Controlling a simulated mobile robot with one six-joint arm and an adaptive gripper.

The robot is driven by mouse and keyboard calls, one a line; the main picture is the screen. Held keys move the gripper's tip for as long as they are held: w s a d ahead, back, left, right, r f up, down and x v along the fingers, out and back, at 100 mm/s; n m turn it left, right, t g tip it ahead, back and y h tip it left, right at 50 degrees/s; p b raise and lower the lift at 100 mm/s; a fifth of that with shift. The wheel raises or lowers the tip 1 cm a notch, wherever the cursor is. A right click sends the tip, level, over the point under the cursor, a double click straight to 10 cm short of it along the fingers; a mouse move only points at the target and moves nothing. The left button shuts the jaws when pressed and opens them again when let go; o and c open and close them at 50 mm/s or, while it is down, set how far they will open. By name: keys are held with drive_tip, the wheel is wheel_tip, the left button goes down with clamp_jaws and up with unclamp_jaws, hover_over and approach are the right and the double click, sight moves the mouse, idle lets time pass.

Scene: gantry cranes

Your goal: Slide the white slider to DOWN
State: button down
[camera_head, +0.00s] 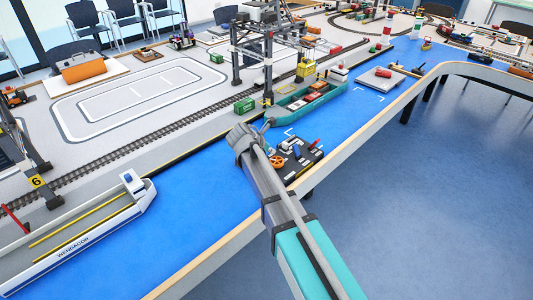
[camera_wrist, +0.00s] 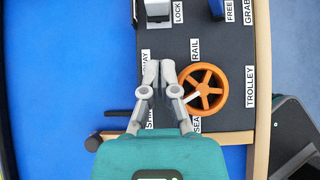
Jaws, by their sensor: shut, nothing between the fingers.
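My gripper (camera_wrist: 160,72) is shut and empty in the wrist view, its fingertips over the dark control panel (camera_wrist: 220,55), just left of an orange wheel (camera_wrist: 204,90). Whether it touches the panel I cannot tell. A white block-like control (camera_wrist: 158,10) stands at the panel's top edge in that view, beside the label LOCK; I cannot tell whether it is the white slider. No DOWN label shows. In the head view the panel (camera_head: 318,158) lies on the blue table, partly hidden by my arm, and my fingers are hidden.
A blue control (camera_wrist: 217,8) stands right of the white one, near FREE. In the head view, a green ship (camera_head: 305,97) and a gantry crane (camera_head: 237,60) stand beyond the panel, and a white ship (camera_head: 80,235) lies left.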

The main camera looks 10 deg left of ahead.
sight(283, 147)
drive_tip(key=shift+w+d+f, duration=0.25)
drive_tip(key=shift+w+d, duration=0.5)
drive_tip(key=shift+w, duration=0.25)
drive_tip(key=shift+w+d+f, duration=0.2)
drive_tip(key=shift+w+d, duration=0.55)
drive_tip(key=shift+w, duration=0.2)
drive_tip(key=shift+w+a, duration=0.1)
